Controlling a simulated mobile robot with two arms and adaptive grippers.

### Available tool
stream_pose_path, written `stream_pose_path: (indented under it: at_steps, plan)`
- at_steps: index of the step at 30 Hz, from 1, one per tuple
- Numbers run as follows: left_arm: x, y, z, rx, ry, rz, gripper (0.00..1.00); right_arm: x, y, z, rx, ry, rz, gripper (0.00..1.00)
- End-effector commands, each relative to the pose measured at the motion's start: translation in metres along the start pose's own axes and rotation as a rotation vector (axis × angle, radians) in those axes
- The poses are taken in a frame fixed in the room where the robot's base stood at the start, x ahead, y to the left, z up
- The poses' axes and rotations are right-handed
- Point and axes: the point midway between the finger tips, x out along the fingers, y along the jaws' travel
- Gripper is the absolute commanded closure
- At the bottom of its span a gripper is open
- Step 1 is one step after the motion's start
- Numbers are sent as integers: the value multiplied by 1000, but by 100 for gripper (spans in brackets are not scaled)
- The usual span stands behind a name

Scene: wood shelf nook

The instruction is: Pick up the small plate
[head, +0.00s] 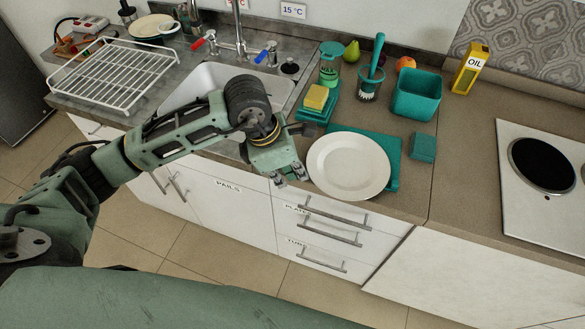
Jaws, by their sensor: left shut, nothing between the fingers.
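A round white plate (348,166) lies on a teal mat (392,158) on the counter, right of the sink. I cannot tell for sure which one is the small plate. My left gripper (290,177) is shut and empty, pointing down at the counter's front edge, just left of the white plate. I cannot tell whether it touches the plate's rim. My right gripper is not in view.
A sink (215,88) with a faucet lies behind my left arm. A yellow sponge (316,97), teal sponge (422,147), teal tub (416,94) and brush holder (369,88) stand around the white plate. A wire rack (110,70) is at left, a stove (540,185) at right.

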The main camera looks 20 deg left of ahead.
Motion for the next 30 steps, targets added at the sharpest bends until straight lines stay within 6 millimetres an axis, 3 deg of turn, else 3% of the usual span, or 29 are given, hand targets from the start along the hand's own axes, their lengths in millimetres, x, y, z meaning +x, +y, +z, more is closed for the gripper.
stream_pose_path:
  at_steps: [13,21,30]
  plan:
    - [2,0,6,0,1,1,100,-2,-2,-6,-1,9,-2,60]
    - [10,0,22,1,-2,1,100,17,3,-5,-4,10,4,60]
    - [7,0,24,0,0,0,100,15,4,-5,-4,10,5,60]
